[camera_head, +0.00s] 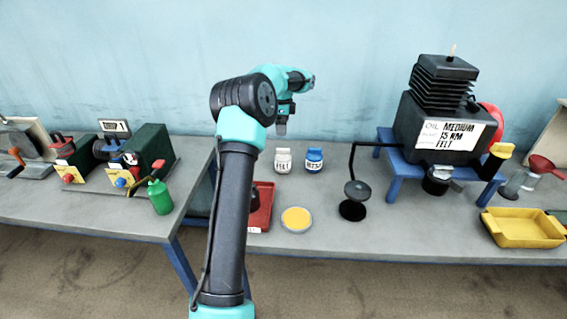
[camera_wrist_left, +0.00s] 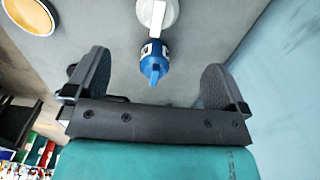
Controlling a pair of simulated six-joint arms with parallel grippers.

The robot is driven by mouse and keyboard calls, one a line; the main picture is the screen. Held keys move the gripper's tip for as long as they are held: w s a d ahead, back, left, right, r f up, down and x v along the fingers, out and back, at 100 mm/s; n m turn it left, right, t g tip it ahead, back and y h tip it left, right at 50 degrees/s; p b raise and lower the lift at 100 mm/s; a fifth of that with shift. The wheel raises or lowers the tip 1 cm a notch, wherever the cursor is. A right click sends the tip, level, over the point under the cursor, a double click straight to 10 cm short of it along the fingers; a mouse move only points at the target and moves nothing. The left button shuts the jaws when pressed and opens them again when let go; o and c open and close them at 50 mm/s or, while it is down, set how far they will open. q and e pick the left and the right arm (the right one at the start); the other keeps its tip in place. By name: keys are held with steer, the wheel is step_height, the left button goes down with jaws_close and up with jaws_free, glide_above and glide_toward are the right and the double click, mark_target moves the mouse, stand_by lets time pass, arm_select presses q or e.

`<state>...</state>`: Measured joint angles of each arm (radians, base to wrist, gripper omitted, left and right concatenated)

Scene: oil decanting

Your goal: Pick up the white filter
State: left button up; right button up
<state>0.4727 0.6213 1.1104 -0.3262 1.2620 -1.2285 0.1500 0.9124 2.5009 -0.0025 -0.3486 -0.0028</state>
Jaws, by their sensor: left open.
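The white filter (camera_head: 283,161), labelled FELT, stands upright on the grey bench beside the blue filter (camera_head: 314,161). My left gripper (camera_head: 281,128) hangs pointing down, just above the white filter in the head view, not touching it as far as I can see. In the left wrist view my left gripper (camera_wrist_left: 154,84) is open, its two dark fingers wide apart with nothing held. The blue filter (camera_wrist_left: 155,60) shows between and beyond the fingers there. The white filter (camera_wrist_left: 157,14) is at the top edge, partly cut off. My right gripper is in neither view.
A yellow-filled round dish (camera_head: 297,219) and a red tray (camera_head: 262,208), partly behind my arm, lie nearer the front. A black stand (camera_head: 355,190) and the engine on its blue stand (camera_head: 391,187) are to the right. The wall (camera_head: 360,50) is close behind the filters.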

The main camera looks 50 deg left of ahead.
mark_target(283, 149)
arm_select(q)
step_height(283, 149, down, 10)
steer(key=shift+r, duration=0.25)
steer(key=shift+f, duration=0.1)
steer(key=shift+d+f, duration=0.2)
steer(key=shift+f, duration=2.3)
steer(key=shift+c, duration=0.4)
steer(key=c, duration=0.9)
steer(key=shift+c, duration=0.3)
steer(key=shift+r, duration=0.1)
